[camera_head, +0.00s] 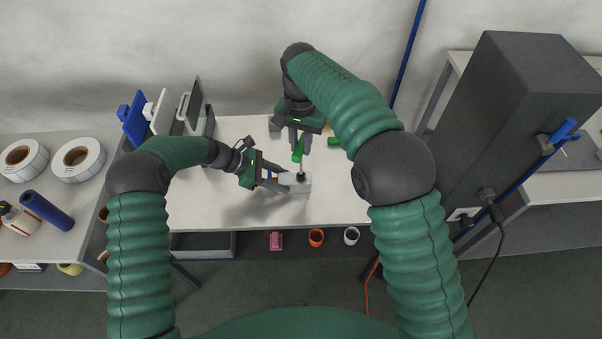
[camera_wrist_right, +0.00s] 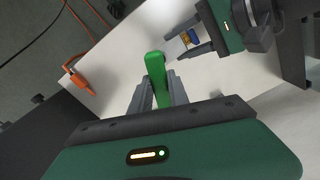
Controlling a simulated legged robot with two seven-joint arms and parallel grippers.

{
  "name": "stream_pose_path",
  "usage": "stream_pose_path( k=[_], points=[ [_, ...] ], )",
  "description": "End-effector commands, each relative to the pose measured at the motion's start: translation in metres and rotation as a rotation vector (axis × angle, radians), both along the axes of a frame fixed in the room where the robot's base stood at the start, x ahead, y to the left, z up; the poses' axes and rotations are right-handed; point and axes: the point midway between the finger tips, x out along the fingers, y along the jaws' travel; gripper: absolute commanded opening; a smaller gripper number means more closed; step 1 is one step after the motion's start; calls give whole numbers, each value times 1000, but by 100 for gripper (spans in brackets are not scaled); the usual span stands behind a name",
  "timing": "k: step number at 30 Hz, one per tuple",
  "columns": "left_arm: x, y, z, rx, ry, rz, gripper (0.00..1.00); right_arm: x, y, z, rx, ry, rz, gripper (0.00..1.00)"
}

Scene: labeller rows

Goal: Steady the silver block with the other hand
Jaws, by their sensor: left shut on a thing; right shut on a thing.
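The silver block (camera_head: 298,186) lies on the white table near its front edge, with a dark piece on its top. My left gripper (camera_head: 284,180) is shut on the block's left side. A small blue and gold piece (camera_wrist_right: 187,39) shows between the left fingers in the right wrist view; the block is hard to make out there. My right gripper (camera_head: 299,143) is shut on a green-handled tool (camera_wrist_right: 155,66) above the block. The tool's thin shaft points down to the dark piece; I cannot tell whether they touch.
A green object (camera_head: 333,142) lies on the table (camera_head: 215,205) behind the block. Upright panels (camera_head: 160,112) stand at the table's left end. Below the front edge are a pink item (camera_head: 276,241) and an orange cup (camera_head: 316,237). A large dark cabinet (camera_head: 510,105) stands right.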

Motion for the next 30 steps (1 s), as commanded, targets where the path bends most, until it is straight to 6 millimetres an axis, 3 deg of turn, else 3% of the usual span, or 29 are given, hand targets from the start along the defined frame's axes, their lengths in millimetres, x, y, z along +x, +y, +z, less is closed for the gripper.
stream_pose_path(
  k=[26,30],
  points=[
    [-3,2,-6,9,7,-1,0,0,0,-14,0,0,0,0],
    [-3,2,-6,9,7,-1,0,0,0,-14,-1,-1,-137,0]
  ],
)
